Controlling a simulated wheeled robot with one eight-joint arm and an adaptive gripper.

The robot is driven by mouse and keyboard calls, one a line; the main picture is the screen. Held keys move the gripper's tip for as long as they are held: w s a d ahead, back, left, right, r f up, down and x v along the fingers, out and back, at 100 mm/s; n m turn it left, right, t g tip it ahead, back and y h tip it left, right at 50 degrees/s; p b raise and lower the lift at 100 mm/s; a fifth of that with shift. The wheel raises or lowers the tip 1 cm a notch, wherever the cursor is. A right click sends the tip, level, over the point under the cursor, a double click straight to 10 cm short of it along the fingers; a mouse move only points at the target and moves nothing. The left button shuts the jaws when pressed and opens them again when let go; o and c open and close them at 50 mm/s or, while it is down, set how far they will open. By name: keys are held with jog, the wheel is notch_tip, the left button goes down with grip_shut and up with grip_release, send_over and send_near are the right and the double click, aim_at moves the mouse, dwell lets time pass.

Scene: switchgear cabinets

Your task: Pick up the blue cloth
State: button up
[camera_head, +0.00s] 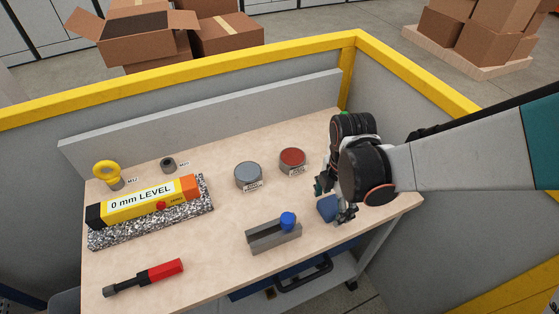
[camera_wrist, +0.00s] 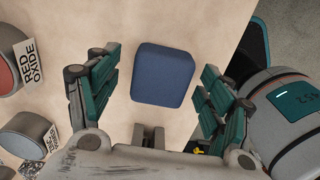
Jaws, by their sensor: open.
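The blue cloth (camera_head: 327,208) is a small, thick, folded-looking blue block with rounded corners. It lies on the right part of the wooden tabletop. In the wrist view the blue cloth (camera_wrist: 163,75) sits near the centre, between and slightly ahead of my two fingers. My gripper (camera_head: 332,200) is above the right side of the table at the cloth, and partly hides it in the head view. In the wrist view my gripper (camera_wrist: 156,88) is open, with green finger pads apart on either side of the cloth and gaps visible at both sides.
A grey holder (camera_head: 273,237) with a blue-topped piece stands left of the cloth. Red (camera_head: 292,161) and grey (camera_head: 248,176) round tins stand behind it. A yellow level (camera_head: 148,202), a red-handled tool (camera_head: 145,277) and a yellow ring (camera_head: 107,172) lie farther left. A grey panel (camera_head: 210,112) edges the back.

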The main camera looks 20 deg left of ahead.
aim_at(332, 205)
jog(key=shift+s+a+f, duration=0.1)
jog(key=shift+s+f, duration=0.1)
jog(key=shift+f, duration=0.25)
jog(key=shift+r, duration=0.1)
jog(key=c, duration=1.1)
jog(key=shift+c, duration=0.2)
jog(key=shift+r, duration=0.1)
notch_tip(332, 205, up, 20)
jog(key=p, duration=1.4)
jog(key=shift+s, duration=0.1)
